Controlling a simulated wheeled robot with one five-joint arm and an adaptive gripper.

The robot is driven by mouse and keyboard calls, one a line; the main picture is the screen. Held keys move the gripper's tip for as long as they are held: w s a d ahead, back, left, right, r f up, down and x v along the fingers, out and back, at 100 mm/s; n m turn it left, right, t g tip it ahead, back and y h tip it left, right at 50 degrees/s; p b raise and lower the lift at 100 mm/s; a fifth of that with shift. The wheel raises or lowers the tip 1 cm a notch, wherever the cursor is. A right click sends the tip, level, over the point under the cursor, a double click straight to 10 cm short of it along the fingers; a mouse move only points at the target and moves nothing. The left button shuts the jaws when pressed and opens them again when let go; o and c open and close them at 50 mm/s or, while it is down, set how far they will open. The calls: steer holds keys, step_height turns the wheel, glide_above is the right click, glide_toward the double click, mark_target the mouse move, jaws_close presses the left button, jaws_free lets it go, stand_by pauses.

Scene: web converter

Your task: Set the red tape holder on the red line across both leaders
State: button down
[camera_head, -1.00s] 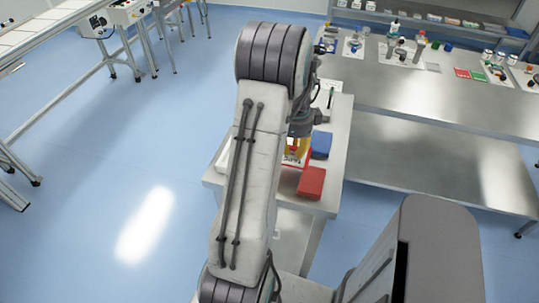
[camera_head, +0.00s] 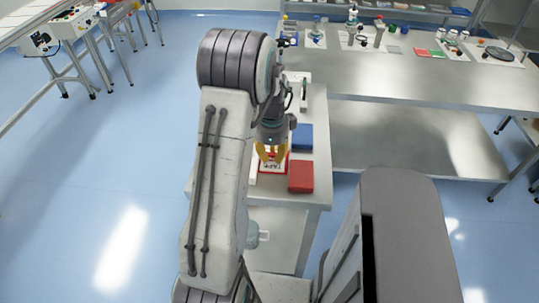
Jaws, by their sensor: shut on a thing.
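My gripper (camera_head: 271,155), with yellow fingers, points down over the small steel table near its left side. It is shut on a small red thing, which looks like the red tape holder (camera_head: 272,156); the fingers hide much of it. Directly below is a white panel with a red border and dark lettering (camera_head: 270,168). I cannot tell whether the held thing touches it. The red line and the two leaders cannot be made out. My arm covers the area left of the gripper.
A red block (camera_head: 300,177) and a blue block (camera_head: 302,137) lie close to the right of the gripper on the small table (camera_head: 318,150). A long steel bench (camera_head: 420,78) with bottles stands behind. Blue floor (camera_head: 100,180) is open at left.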

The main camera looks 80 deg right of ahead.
mark_target(272, 155)
steer(key=shift+f, duration=0.1)
steer(key=c, duration=1.5)
jaws_free()
step_height(272, 155, up, 8)
steer(key=shift+f, duration=0.1)
steer(key=shift+r+b, duration=0.35)
steer(key=shift+b, duration=0.45)
steer(key=shift+a+r+b, duration=0.2)
steer(key=shift+r+b, duration=0.4)
steer(key=shift+r, duration=1.3)
